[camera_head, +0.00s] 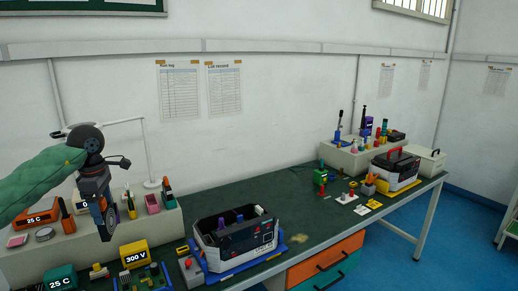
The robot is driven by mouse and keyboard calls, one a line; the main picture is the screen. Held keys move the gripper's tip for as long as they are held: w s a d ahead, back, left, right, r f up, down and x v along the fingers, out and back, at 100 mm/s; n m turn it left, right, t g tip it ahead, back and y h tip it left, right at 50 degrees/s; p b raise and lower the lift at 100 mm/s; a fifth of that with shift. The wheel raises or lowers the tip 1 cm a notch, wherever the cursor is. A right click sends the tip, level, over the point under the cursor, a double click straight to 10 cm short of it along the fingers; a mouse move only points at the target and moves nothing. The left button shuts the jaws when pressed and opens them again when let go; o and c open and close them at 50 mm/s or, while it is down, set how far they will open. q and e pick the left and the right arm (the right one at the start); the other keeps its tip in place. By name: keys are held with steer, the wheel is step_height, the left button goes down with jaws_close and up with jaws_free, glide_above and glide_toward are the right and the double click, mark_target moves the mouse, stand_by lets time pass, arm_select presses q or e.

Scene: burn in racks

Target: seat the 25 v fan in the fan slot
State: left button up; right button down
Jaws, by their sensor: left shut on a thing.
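My left gripper (104,200) hangs at the left above the table, below a green-sleeved arm. It is shut on a small dark part (109,216) that looks like a fan; its label cannot be read. An open white-and-black chassis (236,252) on a blue base stands front centre, with purple parts inside. The gripper and dark part are left of the chassis and apart from it. I cannot make out which opening is the fan slot. My right gripper is not in view.
A yellow "300 V" block (134,256), a teal "25 C" block (60,279) and an orange "25 C" block (36,216) are at left. A lamp stand (149,160) rises behind. A second chassis (396,170) stands at right.

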arm_select(q)
steer(key=m, duration=0.1)
steer(key=w+m, duration=0.1)
steer(key=m, duration=0.1)
steer(key=shift+w+d+m, duration=0.15)
steer(key=shift+d+m, duration=0.1)
steer(key=shift+m, duration=0.15)
steer(key=s+d+f+m, duration=0.2)
steer(key=d+f+m, duration=0.95)
steer(key=m, duration=0.25)
steer(key=s+d+f+m, duration=0.1)
steer(key=s+d+f, duration=0.4)
steer(key=f, duration=0.2)
steer(key=s+d+f+m, duration=0.1)
steer(key=s+d+f, duration=0.3)
steer(key=d+f, duration=0.2)
step_height(320, 180, down, 2)
steer(key=shift+s+d+f+m, duration=0.15)
steer(key=shift+s+d+m, duration=0.15)
steer(key=shift+s+m, duration=0.1)
